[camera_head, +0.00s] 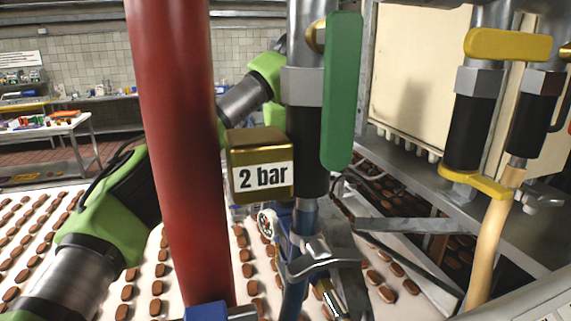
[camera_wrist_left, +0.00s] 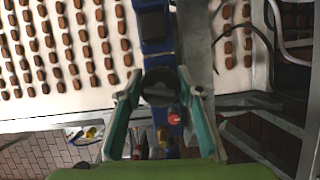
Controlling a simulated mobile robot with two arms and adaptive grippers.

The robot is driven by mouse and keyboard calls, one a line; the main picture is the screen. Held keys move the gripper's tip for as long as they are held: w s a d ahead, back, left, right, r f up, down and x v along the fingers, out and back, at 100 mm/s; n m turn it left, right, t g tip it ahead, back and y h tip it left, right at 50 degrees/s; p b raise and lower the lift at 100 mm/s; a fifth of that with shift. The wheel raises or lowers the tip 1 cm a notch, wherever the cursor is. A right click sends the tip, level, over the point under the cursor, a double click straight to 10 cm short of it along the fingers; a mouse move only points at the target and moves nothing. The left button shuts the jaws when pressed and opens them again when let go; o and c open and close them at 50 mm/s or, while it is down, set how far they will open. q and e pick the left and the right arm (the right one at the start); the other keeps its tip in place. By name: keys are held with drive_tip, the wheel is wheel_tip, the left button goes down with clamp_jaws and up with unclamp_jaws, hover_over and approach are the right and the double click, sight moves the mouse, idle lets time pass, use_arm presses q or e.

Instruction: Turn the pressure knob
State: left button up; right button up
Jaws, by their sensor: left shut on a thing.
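In the left wrist view, a round black knob (camera_wrist_left: 158,88) sits on a blue unit (camera_wrist_left: 157,52). The two teal-padded fingers of my left gripper (camera_wrist_left: 160,100) stand on either side of it, shut on it. In the head view, a gauge with a white dial (camera_head: 267,223) shows low behind a brass block labelled "2 bar" (camera_head: 262,168). My green left arm comes in from the left and passes behind the red pipe; the left fingers and the knob cannot be made out there. My right gripper is in neither view.
The thick red pipe (camera_head: 178,140) stands close in front. A green handle (camera_head: 342,90) and a yellow handle (camera_head: 508,45) are on pipes to the right. Brown biscuits lie in rows on a white conveyor (camera_head: 205,270). A grey metal bar (camera_wrist_left: 200,45) runs beside the blue unit.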

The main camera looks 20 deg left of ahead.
use_arm(q)
drive_tip(key=n, duration=0.2)
drive_tip(key=n+g+y, duration=0.1)
drive_tip(key=n, duration=0.1)
drive_tip(key=shift+n+y, duration=0.3)
drive_tip(key=shift+n, duration=0.1)
idle(0.5)
drive_tip(key=o, duration=1.1)
drive_tip(key=v, duration=0.7)
drive_tip(key=shift+d+r, duration=0.1)
drive_tip(key=shift+r, duration=0.2)
